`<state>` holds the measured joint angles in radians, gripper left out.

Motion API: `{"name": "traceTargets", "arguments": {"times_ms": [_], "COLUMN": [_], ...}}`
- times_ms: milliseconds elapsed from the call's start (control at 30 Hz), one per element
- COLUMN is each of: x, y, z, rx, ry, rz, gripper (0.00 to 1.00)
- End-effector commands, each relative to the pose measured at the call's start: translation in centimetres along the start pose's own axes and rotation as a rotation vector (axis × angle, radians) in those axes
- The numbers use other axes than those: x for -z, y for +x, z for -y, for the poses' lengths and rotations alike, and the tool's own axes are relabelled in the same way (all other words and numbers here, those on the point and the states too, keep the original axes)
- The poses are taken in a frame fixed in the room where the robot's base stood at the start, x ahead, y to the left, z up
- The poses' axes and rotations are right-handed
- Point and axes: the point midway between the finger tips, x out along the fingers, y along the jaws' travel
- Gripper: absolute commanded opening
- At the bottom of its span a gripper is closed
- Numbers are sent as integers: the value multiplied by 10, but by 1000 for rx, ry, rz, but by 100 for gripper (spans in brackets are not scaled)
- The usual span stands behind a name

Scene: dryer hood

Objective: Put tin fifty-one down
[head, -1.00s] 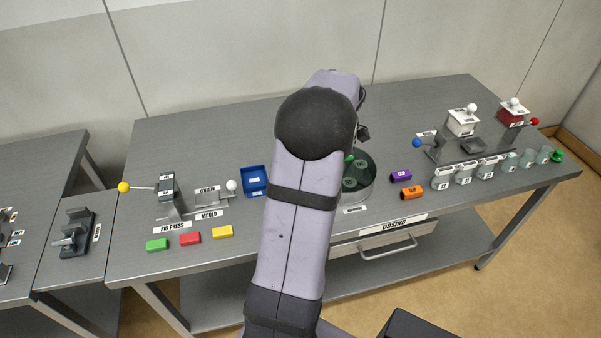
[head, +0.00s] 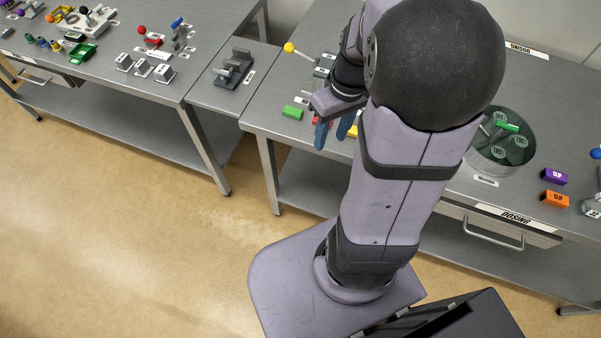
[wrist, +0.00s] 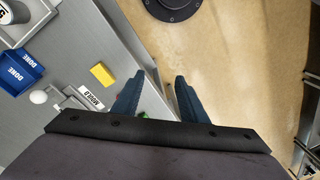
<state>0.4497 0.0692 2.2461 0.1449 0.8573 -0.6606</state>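My gripper (head: 335,132) is over the front edge of the middle bench, near the coloured blocks. In the wrist view its two blue fingers (wrist: 159,78) are apart, with no tin between them. A round, dark glass-topped hood (head: 500,140) with a green handle stands right of my arm in the head view. I cannot tell which is tin fifty-one.
A yellow block (wrist: 102,74) and blue trays (wrist: 20,70) marked DONE lie on the bench. A green block (head: 292,112) is left of my gripper. Purple (head: 553,176) and orange (head: 555,199) blocks lie right of the hood. Open floor (head: 130,230) lies in front.

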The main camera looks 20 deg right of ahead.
Motion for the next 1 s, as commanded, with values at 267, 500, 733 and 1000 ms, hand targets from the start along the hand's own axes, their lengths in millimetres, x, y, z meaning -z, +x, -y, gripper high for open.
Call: {"name": "traceTargets", "arguments": {"times_ms": [267,500,733,1000], "x": [-32,-46,-47,-47], "y": [24,32,32,22], "z": [87,106,107,108], "rx": [-83,-109,-110,-110], "ry": [69,104,109,110], "rz": [35,30,30,30], "gripper": [39,39,39,39]}}
